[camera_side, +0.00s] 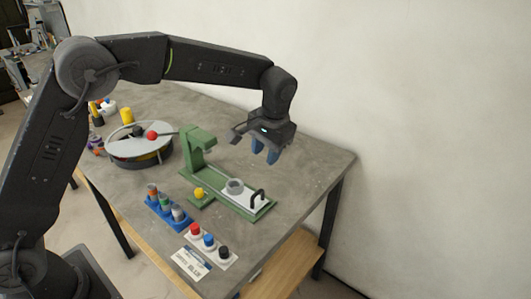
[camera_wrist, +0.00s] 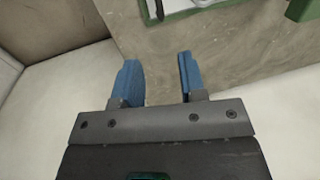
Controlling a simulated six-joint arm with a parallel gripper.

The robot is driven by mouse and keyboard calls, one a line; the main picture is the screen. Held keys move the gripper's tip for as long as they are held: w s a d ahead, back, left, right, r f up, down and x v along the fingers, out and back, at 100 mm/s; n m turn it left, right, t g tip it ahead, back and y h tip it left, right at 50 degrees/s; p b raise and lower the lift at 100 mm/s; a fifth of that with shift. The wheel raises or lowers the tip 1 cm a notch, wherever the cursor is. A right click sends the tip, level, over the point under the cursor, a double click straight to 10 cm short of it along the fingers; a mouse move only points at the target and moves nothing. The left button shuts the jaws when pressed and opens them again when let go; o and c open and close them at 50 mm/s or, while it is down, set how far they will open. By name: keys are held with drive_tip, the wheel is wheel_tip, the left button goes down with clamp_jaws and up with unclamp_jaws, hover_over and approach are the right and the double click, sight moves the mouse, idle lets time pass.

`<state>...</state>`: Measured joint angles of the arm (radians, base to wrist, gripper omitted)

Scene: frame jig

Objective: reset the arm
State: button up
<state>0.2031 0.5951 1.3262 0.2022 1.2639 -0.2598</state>
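My gripper (camera_side: 265,152) hangs above the right rear part of the grey table, with its blue fingers pointing down. In the wrist view the two blue fingers of my gripper (camera_wrist: 161,78) stand apart with nothing between them. The green frame jig (camera_side: 213,178) stands on the table, left of and in front of my gripper. On its base are a grey ring (camera_side: 235,186) and a black handle (camera_side: 259,196) on a white plate. My gripper is apart from the jig. Part of the jig's green base (camera_wrist: 190,10) shows at the top of the wrist view.
A blue rack (camera_side: 167,213) holds several small containers. A yellow knob (camera_side: 199,193) is beside the jig. A white panel (camera_side: 206,248) has red, blue and black buttons. A round turntable (camera_side: 139,149) carries a red ball (camera_side: 151,135). The table's right part is clear; a wall stands behind.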

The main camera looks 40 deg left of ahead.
drive_tip(key=s+a+r+t+h, duration=0.1)
drive_tip(key=s+a+r+t, duration=0.3)
drive_tip(key=s+r, duration=0.85)
drive_tip(key=s+a+f, duration=0.1)
drive_tip(key=s+f, duration=0.1)
drive_tip(key=s, duration=0.6)
drive_tip(key=s+a+f+t+h, duration=0.1)
drive_tip(key=s+f, duration=0.1)
drive_tip(key=s, duration=0.6)
drive_tip(key=shift+a+t, duration=0.3)
drive_tip(key=shift+a, duration=0.05)
